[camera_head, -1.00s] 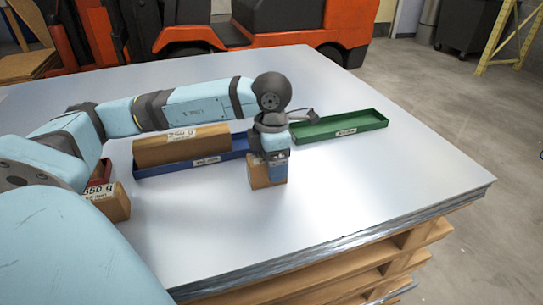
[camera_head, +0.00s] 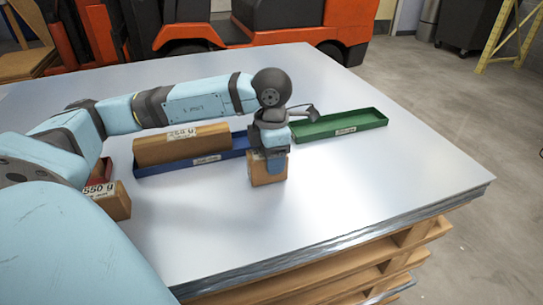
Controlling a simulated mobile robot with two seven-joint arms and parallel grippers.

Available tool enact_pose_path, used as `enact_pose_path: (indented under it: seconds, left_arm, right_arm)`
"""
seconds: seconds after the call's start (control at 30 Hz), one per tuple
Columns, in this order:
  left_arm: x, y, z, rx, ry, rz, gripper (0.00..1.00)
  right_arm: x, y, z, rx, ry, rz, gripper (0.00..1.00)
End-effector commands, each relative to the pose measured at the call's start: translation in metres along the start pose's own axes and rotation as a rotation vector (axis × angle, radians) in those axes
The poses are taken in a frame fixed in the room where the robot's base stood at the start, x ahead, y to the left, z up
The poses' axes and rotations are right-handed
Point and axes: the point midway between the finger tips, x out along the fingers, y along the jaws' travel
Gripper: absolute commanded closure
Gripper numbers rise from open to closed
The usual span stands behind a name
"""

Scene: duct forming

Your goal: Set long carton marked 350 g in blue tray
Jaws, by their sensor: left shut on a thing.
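My left gripper (camera_head: 268,160) is shut on a short brown carton (camera_head: 263,177), low over the metal sheet in front of the blue tray's right end; I cannot tell if the carton touches the sheet. The blue tray (camera_head: 190,169) lies left of it, its right end hidden behind the gripper. A long brown carton (camera_head: 178,149) sits in the tray's left part, with a white label on top; the label's number is too blurred to read surely. My right gripper is not in view.
A green tray (camera_head: 340,127) lies to the right and looks empty. A carton marked 550 g (camera_head: 112,204) and a red tray (camera_head: 100,178) are at the left, partly behind my arm. The sheet's front and right are clear up to its edge.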

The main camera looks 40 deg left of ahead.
Motion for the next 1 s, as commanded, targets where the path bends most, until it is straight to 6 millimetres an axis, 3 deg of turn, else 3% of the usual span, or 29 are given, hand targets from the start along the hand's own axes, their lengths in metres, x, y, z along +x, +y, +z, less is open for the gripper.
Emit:
enact_pose_path:
  seconds: [0.2,0.43,0.73,1.0]
  left_arm:
    - [-0.032,0.0,0.0,0.0,-0.003,0.001,0.85]
    - [-0.059,0.0,0.0,0.0,-0.001,0.0,0.85]
    - [-0.083,0.0,0.0,0.0,-0.003,0.001,0.85]
    - [-0.083,0.0,0.0,0.0,-0.002,0.0,0.85]
  right_arm:
    - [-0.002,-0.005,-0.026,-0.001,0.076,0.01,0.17]
    - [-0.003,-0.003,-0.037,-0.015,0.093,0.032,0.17]
    - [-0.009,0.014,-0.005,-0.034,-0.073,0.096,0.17]
    - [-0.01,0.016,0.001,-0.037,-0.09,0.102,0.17]
